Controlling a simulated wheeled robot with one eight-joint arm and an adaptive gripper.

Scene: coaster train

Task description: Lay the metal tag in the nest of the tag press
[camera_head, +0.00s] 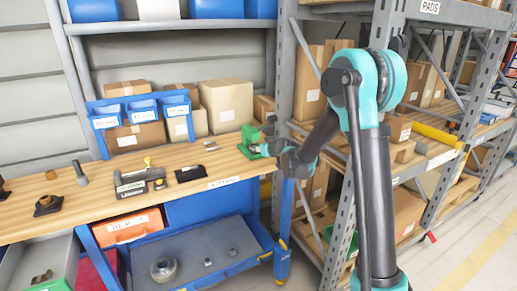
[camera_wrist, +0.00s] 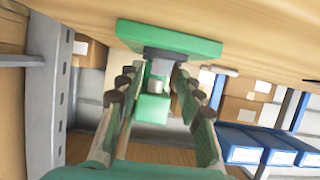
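The green tag press (camera_head: 249,138) stands at the right end of the wooden bench. In the wrist view, the press (camera_wrist: 172,40) shows a flat green plate against the wood, a dark grey block, a silver cylinder and a green block. My gripper (camera_head: 268,148) is close beside the press at the bench's right end. In the wrist view, the fingers of my gripper (camera_wrist: 155,85) are spread apart, with the press showing between them. I cannot tell whether they touch it. No metal tag can be made out clearly, and the nest is not clearly visible.
The wooden bench (camera_head: 100,200) carries a grey device (camera_head: 140,181), a black tray (camera_head: 189,173) and small tools. Blue bins (camera_head: 143,110) and cardboard boxes (camera_head: 226,103) stand behind. A grey rack upright (camera_head: 284,80) is close to my arm.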

